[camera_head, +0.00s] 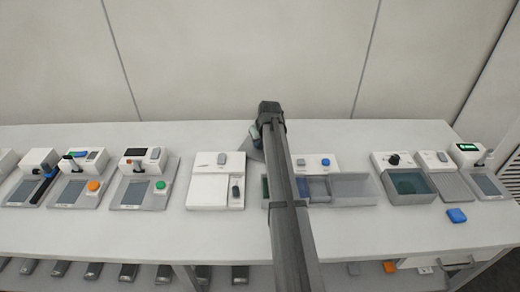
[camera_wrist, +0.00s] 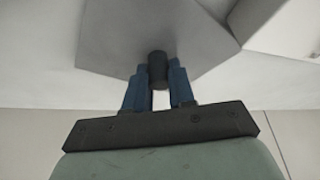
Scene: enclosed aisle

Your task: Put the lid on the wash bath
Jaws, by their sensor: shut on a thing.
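My gripper (camera_wrist: 158,75) is shut on the dark round knob (camera_wrist: 157,66) of a flat grey lid (camera_wrist: 120,35). In the wrist view the lid spreads out beyond the blue fingers. In the head view a grey piece of the lid (camera_head: 257,144) shows beside the end of my arm, which hides much of it. An open bath with dark green liquid (camera_head: 431,199) stands right of my arm. A station with several open compartments (camera_head: 344,205) is partly behind my arm. No readable label shows which one is the wash bath.
A white boxed unit (camera_head: 208,195) stands left of my arm. Several instruments with orange or green buttons (camera_head: 146,206) fill the left side. The bench front (camera_head: 385,238) is mostly clear, with a wall behind.

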